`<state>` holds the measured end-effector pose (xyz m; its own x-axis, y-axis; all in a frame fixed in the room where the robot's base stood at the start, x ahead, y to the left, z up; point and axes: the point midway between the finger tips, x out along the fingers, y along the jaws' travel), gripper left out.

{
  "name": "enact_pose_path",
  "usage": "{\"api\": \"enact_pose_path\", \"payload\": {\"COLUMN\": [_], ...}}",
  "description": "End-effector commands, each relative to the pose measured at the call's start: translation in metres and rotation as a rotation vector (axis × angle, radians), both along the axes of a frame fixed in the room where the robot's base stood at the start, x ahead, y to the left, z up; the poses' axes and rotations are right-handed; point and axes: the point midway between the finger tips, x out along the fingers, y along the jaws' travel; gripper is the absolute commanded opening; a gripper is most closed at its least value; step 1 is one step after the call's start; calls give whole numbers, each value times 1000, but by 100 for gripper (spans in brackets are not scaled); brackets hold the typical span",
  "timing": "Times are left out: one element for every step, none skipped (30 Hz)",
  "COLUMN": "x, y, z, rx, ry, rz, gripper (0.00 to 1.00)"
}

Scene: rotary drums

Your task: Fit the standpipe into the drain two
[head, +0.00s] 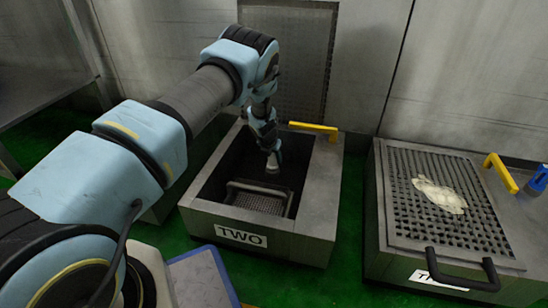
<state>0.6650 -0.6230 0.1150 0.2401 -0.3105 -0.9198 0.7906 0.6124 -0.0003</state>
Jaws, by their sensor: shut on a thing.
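The drain marked TWO (241,236) is an open grey metal box on the green floor, with a dark pit inside. A mesh basket or strainer (258,201) with a raised rim sits low in its front part. My arm reaches over the box from the left, and my gripper (272,150) points down into the pit behind the basket. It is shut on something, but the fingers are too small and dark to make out. A pale grey round piece (273,161) shows at its lower end; I cannot tell whether this is the standpipe. What lies beneath is hidden in shadow.
A yellow handle (315,128) lies on the back rim of TWO. Metal panels stand close behind.

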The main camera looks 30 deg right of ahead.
Motion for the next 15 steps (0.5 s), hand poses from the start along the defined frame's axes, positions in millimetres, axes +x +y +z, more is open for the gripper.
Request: {"api": "enact_pose_path", "payload": {"x": [0,0,0,0,0,0,0,0,0,0,0,0,0,0,0], "y": [0,0,0,0,0,0,0,0,0,0,0,0,0,0,0], "z": [-2,-3,-4,-4,-5,-6,-7,-7,-8,-9,-10,-11,-11,-12,-13], "rx": [0,0,0,0,0,0,0,0,-1,-1,-1,-1,-1,-1,-1], "ry": [0,0,0,0,0,0,0,0,-1,-1,-1,-1,-1,-1,-1], "rz": [0,0,0,0,0,0,0,0,0,0,0,0,0,0,0], "gripper": [0,0,0,0,0,0,0,0,0,0,0,0,0,0,0]}}
